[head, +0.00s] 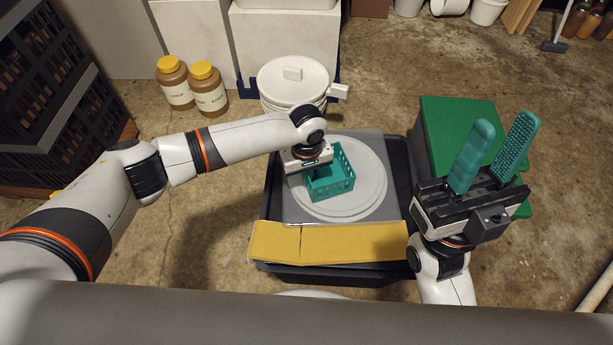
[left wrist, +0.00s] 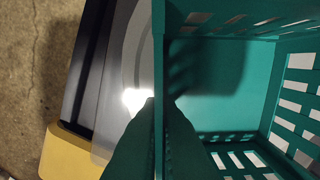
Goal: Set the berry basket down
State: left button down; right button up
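The teal berry basket (head: 331,180), an open box with slotted walls, is over the pale round disc (head: 372,187) in the middle of the work surface. It looks upright and empty. I cannot tell whether its bottom touches the disc. My left gripper (head: 309,165) is at the basket's left side. In the left wrist view the fingers (left wrist: 158,125) close on the basket's near wall, one on each side of it, and the basket's inside (left wrist: 215,85) fills the right half. My right gripper (head: 507,122) is open and empty, raised at the right with its two teal fingers apart.
The disc lies on a grey mat (head: 295,205) on a black-edged stand (head: 275,190), with a yellow strip (head: 350,243) along the front. A green box (head: 440,135) stands at the right. A white lidded bucket (head: 292,78) and two yellow-capped jars (head: 208,90) stand behind.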

pick_arm(q)
jog(key=shift+f, duration=0.1)
jog(key=c, duration=1.6)
grip_release()
